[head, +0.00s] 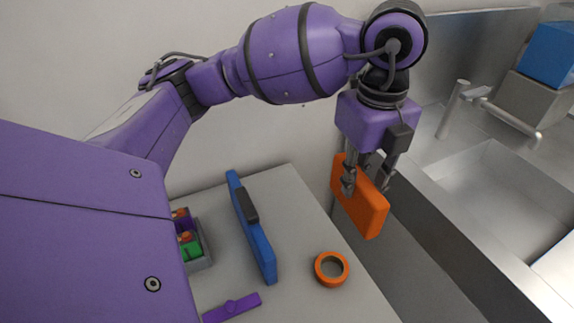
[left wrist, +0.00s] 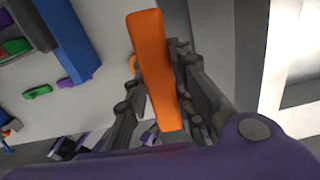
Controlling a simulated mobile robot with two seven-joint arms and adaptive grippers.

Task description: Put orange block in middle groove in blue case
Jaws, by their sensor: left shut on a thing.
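An orange block (head: 357,198) is held between the fingers of my left gripper (head: 366,180). It hangs upright past the right edge of the grey table, in front of the gap beside the sink counter. In the left wrist view the orange block (left wrist: 152,70) stands between the fingers of my left gripper (left wrist: 165,95). The blue case (head: 252,232) stands on the table to the left of the block, long and narrow, with a dark piece (head: 245,205) on it. Its grooves cannot be made out. The blue case (left wrist: 66,38) is also at upper left in the left wrist view. My right gripper does not show.
An orange ring (head: 331,268) lies on the table right of the case. A purple part (head: 232,308) lies near the front. A grey tray (head: 203,256) with coloured pieces stands left of the case. A sink (head: 500,195) with a tap (head: 490,110) is at right.

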